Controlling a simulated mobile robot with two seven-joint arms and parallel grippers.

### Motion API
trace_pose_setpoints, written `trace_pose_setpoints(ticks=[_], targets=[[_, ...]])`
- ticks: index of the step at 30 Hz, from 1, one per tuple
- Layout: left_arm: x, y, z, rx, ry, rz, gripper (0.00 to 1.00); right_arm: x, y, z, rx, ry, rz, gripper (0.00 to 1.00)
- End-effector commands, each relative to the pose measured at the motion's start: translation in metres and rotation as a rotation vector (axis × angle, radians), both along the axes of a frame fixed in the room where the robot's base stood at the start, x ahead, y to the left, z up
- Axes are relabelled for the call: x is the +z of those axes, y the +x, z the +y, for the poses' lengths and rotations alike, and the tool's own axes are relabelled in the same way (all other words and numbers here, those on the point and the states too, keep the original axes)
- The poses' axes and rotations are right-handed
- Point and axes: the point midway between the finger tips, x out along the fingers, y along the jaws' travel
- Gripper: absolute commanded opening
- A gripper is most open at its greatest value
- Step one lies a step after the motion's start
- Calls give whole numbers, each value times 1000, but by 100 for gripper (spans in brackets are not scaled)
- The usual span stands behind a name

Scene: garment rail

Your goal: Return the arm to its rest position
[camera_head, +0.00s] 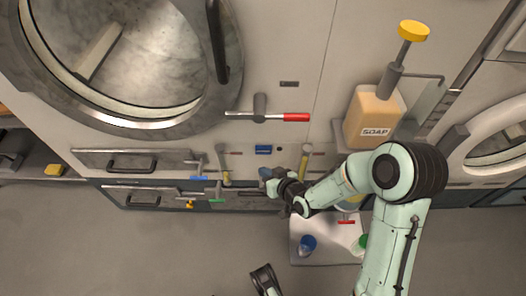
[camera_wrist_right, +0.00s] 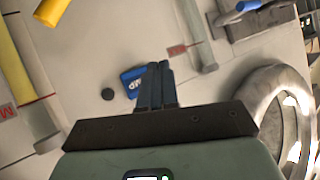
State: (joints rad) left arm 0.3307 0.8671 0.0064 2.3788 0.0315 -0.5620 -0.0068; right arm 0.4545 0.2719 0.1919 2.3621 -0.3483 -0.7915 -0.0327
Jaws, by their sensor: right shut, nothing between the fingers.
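My right arm comes in from the lower right of the head view. Its right gripper (camera_head: 267,176) points toward the machine's front panel, just below a small blue label (camera_head: 263,149). In the right wrist view the two fingers (camera_wrist_right: 157,84) are together with nothing between them. They overlap the edge of the blue label (camera_wrist_right: 131,82) in the picture; whether they touch the panel I cannot tell. A dark piece with pale green (camera_head: 265,279) at the bottom edge of the head view seems to be part of my left arm; its fingers cannot be made out.
A soap bottle (camera_head: 373,117) with a yellow-topped pump stands right of a red-ended lever (camera_head: 296,117). A round door (camera_head: 130,55) fills the upper left. Drawers (camera_head: 135,161) and small coloured handles line the panel. A white tray (camera_head: 327,232) lies below my right forearm. Grey floor at lower left is clear.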

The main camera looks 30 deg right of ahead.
Motion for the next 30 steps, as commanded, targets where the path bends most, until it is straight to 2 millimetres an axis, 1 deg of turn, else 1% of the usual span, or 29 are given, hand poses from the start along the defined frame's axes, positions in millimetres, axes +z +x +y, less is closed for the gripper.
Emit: trace_pose_setpoints(ticks=[4,20,23,26,27,29,30], targets=[[-1,0,0,0,0,0,43,0,-6,3,0,-1,0,0],[-1,-2,0,1,-1,7,43,-1,-6,4,-1,0,1,0],[-1,-2,0,0,0,5,43,-23,-13,6,-13,25,60,0],[-1,-2,0,0,0,5,43,-70,-32,14,-41,75,192,0],[-1,-2,0,0,0,5,43,-94,-44,19,-56,99,263,0],[-1,-2,0,0,0,5,43,-130,-67,27,-80,135,378,0],[-1,-2,0,0,0,5,43,-153,-83,33,-97,155,454,0]])
